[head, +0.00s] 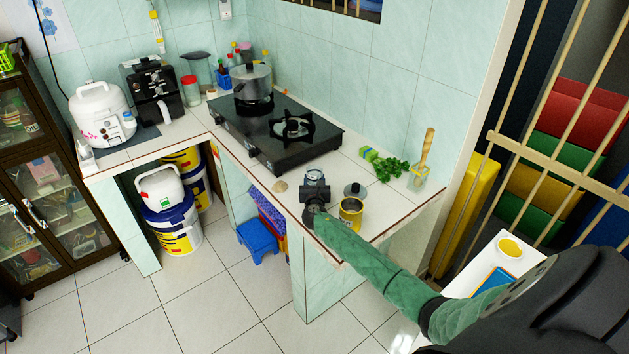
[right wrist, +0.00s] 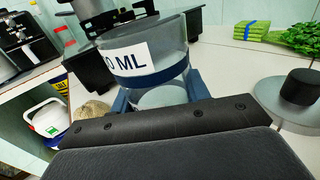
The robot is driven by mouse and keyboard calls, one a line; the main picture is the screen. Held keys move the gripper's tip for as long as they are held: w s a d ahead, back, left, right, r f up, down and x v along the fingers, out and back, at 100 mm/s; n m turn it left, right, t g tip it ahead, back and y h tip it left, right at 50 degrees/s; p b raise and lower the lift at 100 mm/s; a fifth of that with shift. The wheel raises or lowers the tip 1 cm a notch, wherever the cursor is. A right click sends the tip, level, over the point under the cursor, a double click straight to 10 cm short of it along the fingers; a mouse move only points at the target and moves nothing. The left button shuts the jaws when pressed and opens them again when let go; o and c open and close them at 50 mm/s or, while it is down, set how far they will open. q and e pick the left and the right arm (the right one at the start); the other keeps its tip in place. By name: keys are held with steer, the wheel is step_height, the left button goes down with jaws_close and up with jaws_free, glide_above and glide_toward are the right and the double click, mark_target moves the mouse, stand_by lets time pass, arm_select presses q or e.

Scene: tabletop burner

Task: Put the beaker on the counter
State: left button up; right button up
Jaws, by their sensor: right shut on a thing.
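The clear beaker (head: 315,177) has a blue band and a white label; in the right wrist view the beaker (right wrist: 145,55) stands roughly upright and the label ends in "ML". My right gripper (head: 315,193) is shut on the beaker, with dark blue fingers on either side of its lower part. It is over the front part of the tiled counter (head: 327,228), right of the stove. I cannot tell whether the beaker's base touches the counter. My left gripper is not in view.
A yellow can (head: 351,211) and a glass lid with a black knob (head: 355,189) are close on the right. A black stove (head: 275,130) with a pot (head: 252,82) stands behind.

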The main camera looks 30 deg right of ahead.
steer(key=shift+f, duration=0.1)
steer(key=o, duration=0.9)
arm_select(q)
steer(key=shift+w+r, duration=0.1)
arm_select(e)
steer(key=o, duration=0.4)
steer(key=shift+s+a+f, duration=0.1)
steer(key=shift+s+a, duration=0.15)
steer(key=shift+s, duration=0.15)
steer(key=b+v, duration=0.2)
steer(key=v, duration=0.7)
steer(key=shift+s+a+b, duration=0.2)
steer(key=shift+s+b, duration=0.1)
steer(key=shift+b, duration=0.05)
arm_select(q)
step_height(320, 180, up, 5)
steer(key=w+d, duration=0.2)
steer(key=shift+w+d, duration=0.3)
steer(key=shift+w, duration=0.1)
arm_select(e)
steer(key=shift+s+a, duration=0.35)
steer(key=shift+s, duration=0.25)
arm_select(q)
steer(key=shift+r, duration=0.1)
